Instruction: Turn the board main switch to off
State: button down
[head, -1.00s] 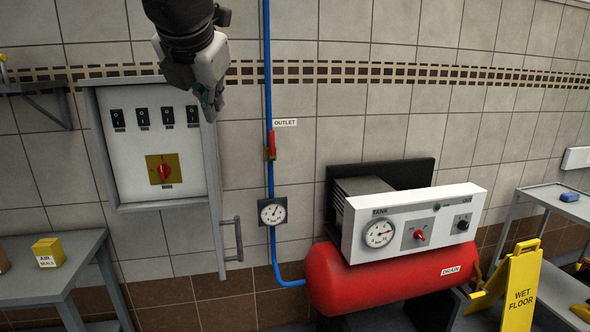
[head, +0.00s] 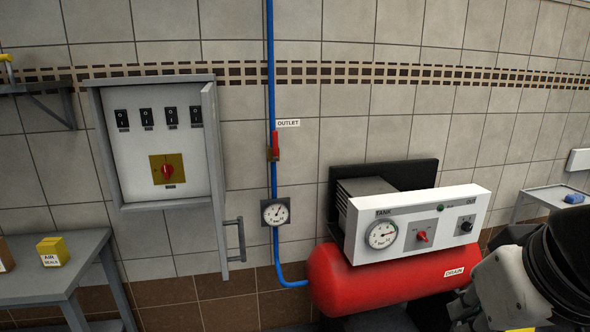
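The board is a grey wall cabinet (head: 108,160) at the left in the head view, with its door (head: 213,165) swung open to the right. Its main switch is a red rotary knob (head: 167,171) on a yellow plate, below a row of several black breakers (head: 146,117). The knob's pointer looks about upright; its markings are too small to read. My gripper (head: 468,314) is at the lower right, in front of the compressor's right end and far from the board. Its fingers are mostly dark and cut off or hidden, so I cannot tell its opening.
A red compressor tank (head: 390,275) with a white control panel (head: 470,205) stands right of the board. A blue pipe (head: 271,90) with a red valve handle (head: 275,143) and a gauge (head: 275,213) runs between. A grey table (head: 25,285) stands below left.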

aim_at(167, 170)
jog(key=j+u, duration=0.1)
jog(key=j, duration=0.35)
jog(key=i+j+u, duration=0.1)
jog(key=j, duration=0.35)
jog(key=i+j, duration=0.15)
jog(key=j, duration=0.3)
jog(key=i+j+u, duration=0.15)
jog(key=j, duration=0.25)
jog(key=i+j+u, duration=0.1)
jog(key=j, duration=0.35)
